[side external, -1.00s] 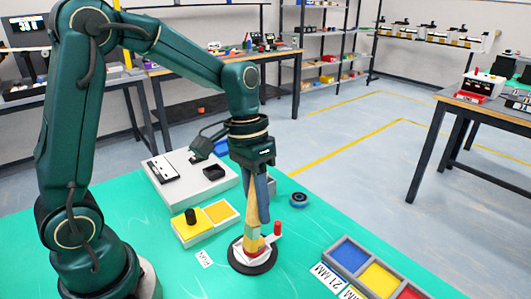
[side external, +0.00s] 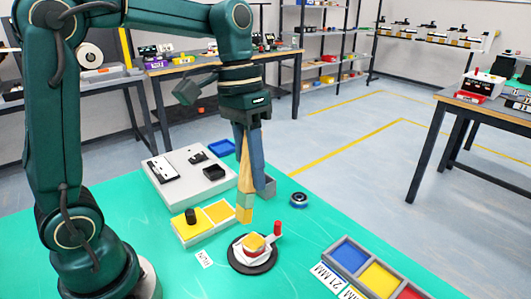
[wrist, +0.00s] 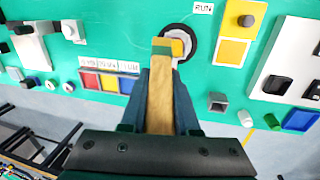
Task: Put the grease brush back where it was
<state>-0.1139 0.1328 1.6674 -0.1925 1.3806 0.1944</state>
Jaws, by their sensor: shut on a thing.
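The grease brush (side external: 245,185) has a tan wooden handle, a green band and a yellow-orange tip. My gripper (side external: 246,150) is shut on its handle and holds it nearly upright, tip down, in the air. In the wrist view the brush (wrist: 160,100) runs between the fingers of my gripper (wrist: 160,85). Below the tip stands a round fixture with a black base (side external: 240,266), a yellow top and a red upright handle. The brush tip is apart from it. In the wrist view the brush tip partly covers the fixture (wrist: 192,42).
A small grey box (side external: 268,186) stands behind the brush. A yellow two-part tray (side external: 190,233) with a black knob lies to the left, by the RUN label (side external: 204,259). A grey tray (side external: 336,261) with blue, yellow and red compartments lies at the right. Green table is clear between.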

